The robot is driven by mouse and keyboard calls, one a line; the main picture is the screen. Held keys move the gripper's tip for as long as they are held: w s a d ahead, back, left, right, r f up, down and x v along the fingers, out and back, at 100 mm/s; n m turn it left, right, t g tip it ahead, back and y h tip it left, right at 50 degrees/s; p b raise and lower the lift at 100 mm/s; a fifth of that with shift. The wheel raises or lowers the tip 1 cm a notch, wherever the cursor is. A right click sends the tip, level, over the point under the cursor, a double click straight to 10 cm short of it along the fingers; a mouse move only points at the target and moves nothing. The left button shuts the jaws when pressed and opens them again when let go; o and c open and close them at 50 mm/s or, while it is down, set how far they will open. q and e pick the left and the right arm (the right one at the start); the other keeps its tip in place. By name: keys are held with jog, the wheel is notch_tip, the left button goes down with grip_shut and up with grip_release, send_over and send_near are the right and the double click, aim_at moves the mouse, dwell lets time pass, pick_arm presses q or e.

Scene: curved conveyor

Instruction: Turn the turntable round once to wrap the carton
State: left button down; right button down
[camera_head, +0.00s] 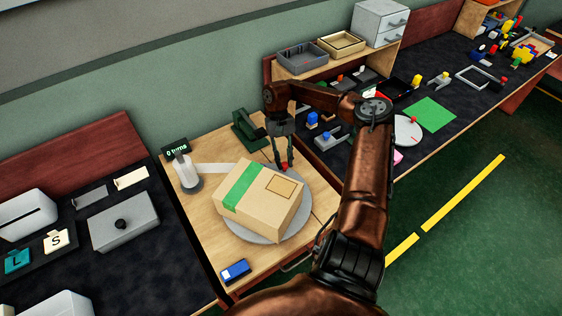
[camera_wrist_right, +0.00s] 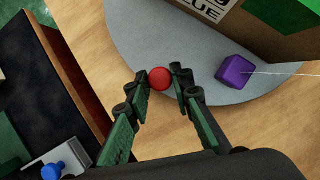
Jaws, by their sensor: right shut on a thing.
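The cardboard carton (camera_head: 281,206) with a green tape band sits on the round grey turntable (camera_head: 248,236). A red knob (camera_head: 285,166) stands at the turntable's far edge; it also shows in the right wrist view (camera_wrist_right: 160,78). My right gripper (camera_head: 282,163) reaches down over the far side of the turntable, its fingertips shut on either side of the red knob. A white film roll (camera_head: 187,173) stands at the left, with a pale film strip (camera_head: 218,168) running to the carton. A small display (camera_head: 177,149) reads "0 turns". My left gripper is out of view.
A purple block (camera_wrist_right: 235,72) sits on the turntable beside the carton in the right wrist view. A blue and white item (camera_head: 235,271) lies at the wooden table's front. A dark green stand (camera_head: 249,130) is behind. Dark benches with clutter flank the table.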

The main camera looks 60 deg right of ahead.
jog(key=shift+w+f, duration=0.1)
jog(key=shift+w, duration=0.1)
dwell(0.3)
jog(key=c, duration=1.7)
grip_release()
jog(key=shift+c, duration=0.2)
jog(key=v, duration=1.2)
